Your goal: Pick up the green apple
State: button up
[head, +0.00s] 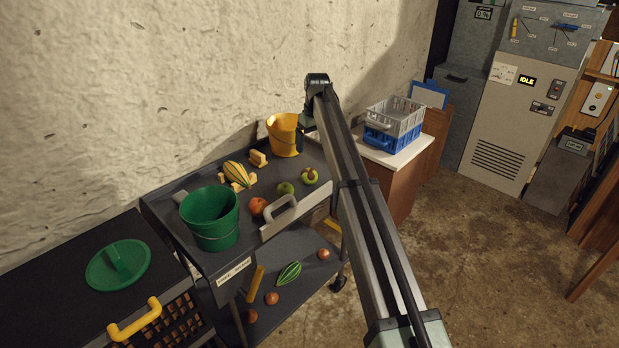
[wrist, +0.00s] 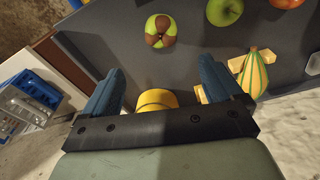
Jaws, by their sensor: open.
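The green apple (head: 285,188) lies on the grey cart top near its front edge, between an orange-red fruit (head: 257,206) and a green fruit with brown patches (head: 309,176). In the wrist view the green apple (wrist: 225,11) is at the top edge, partly cut off, beyond my fingers and to the right. The brown-patched fruit (wrist: 158,31) is more nearly in line with the gap between them. My gripper (wrist: 160,72) is open, with no fruit between its fingers. In the head view it (head: 300,142) is above the cart's far right part, close to the yellow bucket.
A yellow bucket (head: 283,138), a striped gourd (head: 236,173), yellow blocks (head: 258,158) and a green bucket (head: 209,220) stand on the cart. A metal handle (head: 279,217) rises at its front edge. Crates (head: 394,117) sit on the cabinet to the right.

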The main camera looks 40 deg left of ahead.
send_over(310, 172)
jog(key=f, duration=0.8)
jog(key=shift+w+a, duration=0.1)
jog(key=shift+w, duration=0.15)
jog(key=shift+s+f, duration=0.2)
jog(key=shift+f, duration=2.6)
jog(key=c, duration=0.8)
